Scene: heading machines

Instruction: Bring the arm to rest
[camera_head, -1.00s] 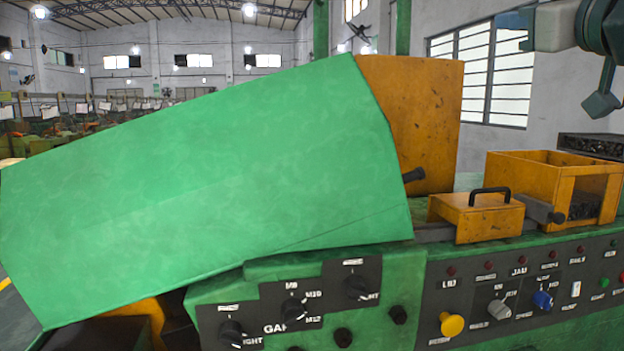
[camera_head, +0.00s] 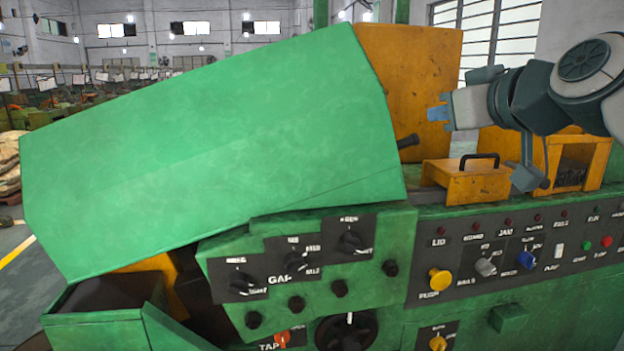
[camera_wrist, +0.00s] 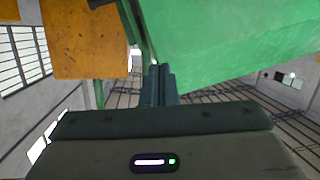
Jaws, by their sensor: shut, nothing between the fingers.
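My gripper (camera_head: 438,113) is at the upper right in the head view, pointing left, in front of the orange upright housing (camera_head: 408,75). Its blue fingertips show together there. In the wrist view my gripper (camera_wrist: 158,68) is shut and empty, its dark fingers side by side. My arm reaches in from the right edge of the head view, above the orange boxes. The big green lid (camera_head: 215,150) of the machine is left of my gripper; it also fills the upper right of the wrist view (camera_wrist: 230,40). I cannot tell the gap between fingers and housing.
A small orange cover with a black handle (camera_head: 465,183) sits below my gripper. An orange open box (camera_head: 594,160) stands partly behind my arm. The control panel (camera_head: 520,245) with knobs and buttons runs along the machine's front. A green tray (camera_head: 100,320) is at lower left.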

